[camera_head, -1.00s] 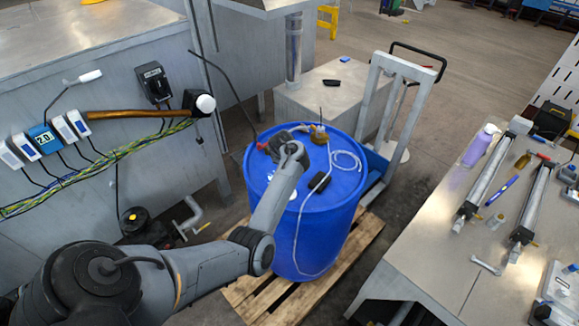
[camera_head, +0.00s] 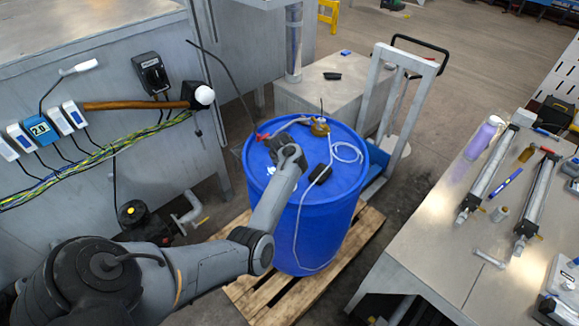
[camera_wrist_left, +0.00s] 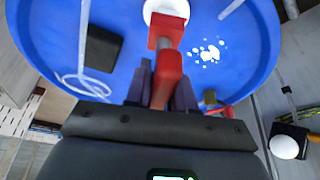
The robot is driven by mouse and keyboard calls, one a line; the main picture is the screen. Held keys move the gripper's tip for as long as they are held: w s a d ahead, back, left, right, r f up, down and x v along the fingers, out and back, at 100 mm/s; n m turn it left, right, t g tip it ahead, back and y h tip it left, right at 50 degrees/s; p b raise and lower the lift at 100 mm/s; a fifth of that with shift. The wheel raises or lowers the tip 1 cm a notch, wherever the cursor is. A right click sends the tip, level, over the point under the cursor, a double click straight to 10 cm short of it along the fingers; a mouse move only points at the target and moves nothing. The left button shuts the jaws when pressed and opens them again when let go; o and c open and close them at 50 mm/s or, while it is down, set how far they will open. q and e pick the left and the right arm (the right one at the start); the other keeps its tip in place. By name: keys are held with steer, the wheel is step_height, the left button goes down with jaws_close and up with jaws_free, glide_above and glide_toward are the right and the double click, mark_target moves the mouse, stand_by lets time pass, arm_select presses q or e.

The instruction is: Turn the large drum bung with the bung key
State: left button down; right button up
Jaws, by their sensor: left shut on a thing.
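The blue drum (camera_head: 335,225) stands upright on a wooden pallet (camera_head: 255,298). My left gripper (camera_wrist_left: 165,88) is shut on the red bung key (camera_wrist_left: 169,68), just above the drum lid. In the left wrist view the key's far end reaches the near edge of a round white bung (camera_wrist_left: 166,8), cut off by the top of the picture. I cannot tell whether the key is seated in it. In the head view my left gripper (camera_head: 283,140) hides its own fingertips and most of the key. My right gripper is not in view.
On the lid are a black box (camera_head: 320,173), a clear hose (camera_head: 348,152) and a brass fitting (camera_head: 320,127). A grey hand truck (camera_head: 400,65) stands behind the drum. A mallet (camera_head: 150,104) hangs at the left. A workbench (camera_head: 420,245) with tools stands at the right.

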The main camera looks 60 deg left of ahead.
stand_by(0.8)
arm_select(q)
steer(key=shift+p, duration=0.5)
stand_by(0.4)
steer(key=shift+p, duration=0.35)
stand_by(0.4)
stand_by(0.8)
steer(key=shift+p, duration=0.5)
steer(key=shift+f, duration=0.35)
stand_by(0.7)
steer(key=shift+f+b, duration=0.55)
steer(key=shift+b, duration=0.05)
steer(key=shift+f, duration=0.35)
stand_by(0.3)
stand_by(0.4)
